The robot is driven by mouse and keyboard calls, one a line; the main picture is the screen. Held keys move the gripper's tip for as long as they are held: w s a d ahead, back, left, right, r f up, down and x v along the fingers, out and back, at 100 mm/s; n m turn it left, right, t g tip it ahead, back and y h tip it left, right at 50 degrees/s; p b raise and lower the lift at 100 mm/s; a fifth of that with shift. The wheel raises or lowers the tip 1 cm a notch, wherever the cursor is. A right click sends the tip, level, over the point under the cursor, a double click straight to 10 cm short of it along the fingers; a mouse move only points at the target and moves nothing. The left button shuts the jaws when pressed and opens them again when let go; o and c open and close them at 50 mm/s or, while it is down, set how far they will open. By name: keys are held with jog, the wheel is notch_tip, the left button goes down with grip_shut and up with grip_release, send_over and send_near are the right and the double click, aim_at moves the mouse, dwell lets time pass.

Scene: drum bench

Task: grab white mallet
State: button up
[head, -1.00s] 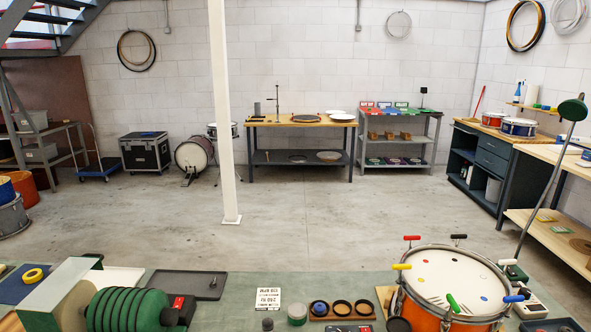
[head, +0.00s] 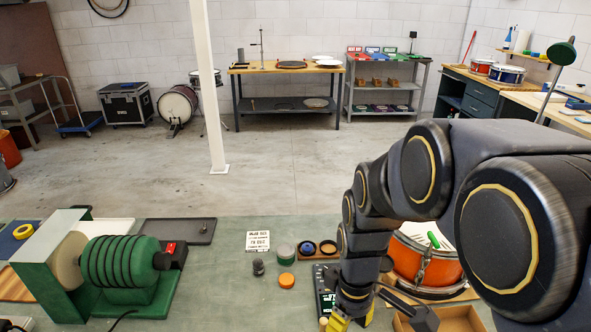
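My gripper (head: 350,314), with yellow parts at its end, points down at the bottom edge of the head view, over the green bench. Its fingertips are partly cut off, so I cannot tell whether it is open or shut or holds anything. I cannot make out a white mallet. A small pale round piece (head: 323,323) shows just left of the gripper, too little of it visible to identify. My arm hides much of the bench's right side.
An orange drum (head: 415,262) stands right of the gripper, partly behind my arm. A black panel (head: 324,287) lies just left of the gripper. An orange puck (head: 286,281) and a green machine (head: 125,272) are farther left. A wooden tray (head: 462,319) is at lower right.

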aim_at(326, 320)
jog(key=w+f+n, duration=0.2)
jog(key=w+f, duration=0.1)
jog(key=f, duration=0.1)
jog(key=w+f+n, duration=0.2)
jog(key=w+f, duration=0.1)
jog(key=w, duration=0.1)
jog(key=w+a+f+n, duration=0.1)
jog(key=w+f+n, duration=0.2)
jog(key=w+f, duration=0.1)
jog(key=shift+w+f+t, duration=0.15)
jog(key=shift+f+t, duration=0.15)
jog(key=shift+t, duration=0.1)
jog(key=shift+w+f, duration=0.15)
jog(key=shift+f, duration=0.6)
notch_tip(326, 320, down, 7)
jog(key=shift+a+r, duration=0.15)
jog(key=shift+r, duration=0.05)
grip_shut()
